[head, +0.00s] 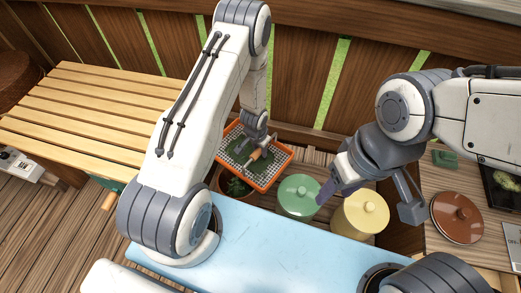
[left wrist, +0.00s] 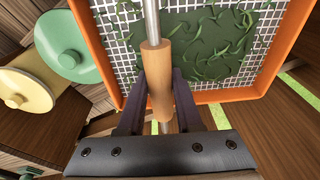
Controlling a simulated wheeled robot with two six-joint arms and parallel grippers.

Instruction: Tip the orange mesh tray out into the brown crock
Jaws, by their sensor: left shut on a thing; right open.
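The orange mesh tray (head: 285,161) hangs over a brown crock (head: 222,184), with green leaves on a dark patch on its mesh. The tray also fills the top of the left wrist view (left wrist: 104,58), leaves still on it. My left gripper (head: 262,148) is shut on the tray's wooden handle (left wrist: 158,85). The crock is open, with greenery showing inside; the tray hides its far side. I cannot tell how far the tray is tilted. My right gripper (head: 327,190) is open and empty, above and between the green and yellow crocks.
A lidded green crock (head: 299,196) and a lidded yellow crock (head: 361,215) stand right of the brown crock. A reddish-brown lid (head: 457,217) lies on the right-hand table. A slatted bench (head: 95,110) is at left. A wooden fence (head: 300,75) stands behind.

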